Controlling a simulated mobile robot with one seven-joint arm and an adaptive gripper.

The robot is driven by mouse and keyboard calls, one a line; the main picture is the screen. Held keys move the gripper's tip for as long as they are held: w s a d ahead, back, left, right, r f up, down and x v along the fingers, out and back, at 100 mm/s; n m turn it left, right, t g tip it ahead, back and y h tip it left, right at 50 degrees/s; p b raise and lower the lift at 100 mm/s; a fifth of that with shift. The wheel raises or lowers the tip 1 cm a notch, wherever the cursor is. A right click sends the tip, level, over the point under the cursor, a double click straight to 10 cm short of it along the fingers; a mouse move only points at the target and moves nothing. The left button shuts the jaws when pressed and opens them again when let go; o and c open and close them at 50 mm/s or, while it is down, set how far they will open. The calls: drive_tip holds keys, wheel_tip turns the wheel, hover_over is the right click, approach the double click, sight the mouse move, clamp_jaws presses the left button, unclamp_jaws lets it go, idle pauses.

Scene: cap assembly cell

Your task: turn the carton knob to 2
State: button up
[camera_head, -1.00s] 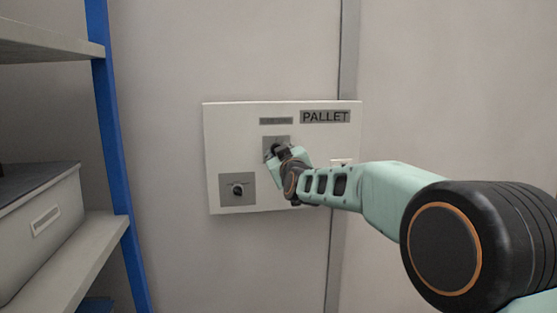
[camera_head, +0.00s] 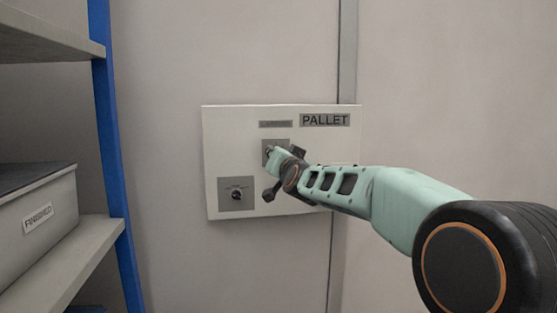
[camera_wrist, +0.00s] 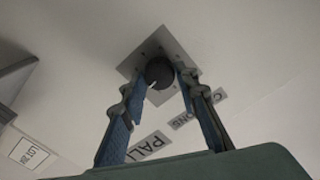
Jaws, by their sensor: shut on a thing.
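The carton knob (camera_wrist: 158,72) is a dark round knob on a square grey plate (camera_wrist: 178,42), beside a small label reading like "CARTONS" (camera_wrist: 198,108) in the wrist view. My gripper (camera_wrist: 160,82) has its two blue-padded fingers on either side of the knob, shut on it. In the head view my gripper (camera_head: 272,157) is at the upper grey plate (camera_head: 283,146) of the white panel (camera_head: 225,135) and hides the knob there. The knob's pointer and the dial marks are too small and dark to read.
A second dark knob (camera_head: 237,195) sits on a grey plate low on the panel, left of my gripper. A "PALLET" sign (camera_head: 325,120) is at the panel's upper right. A shelf with a blue post (camera_head: 113,130) and a bin labelled "FINISHED" (camera_head: 38,218) stand at left.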

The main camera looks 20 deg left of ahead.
drive_tip(key=shift+m, duration=0.6)
drive_tip(key=o, duration=1.1)
drive_tip(key=shift+o, duration=0.2)
drive_tip(key=v, duration=1.2)
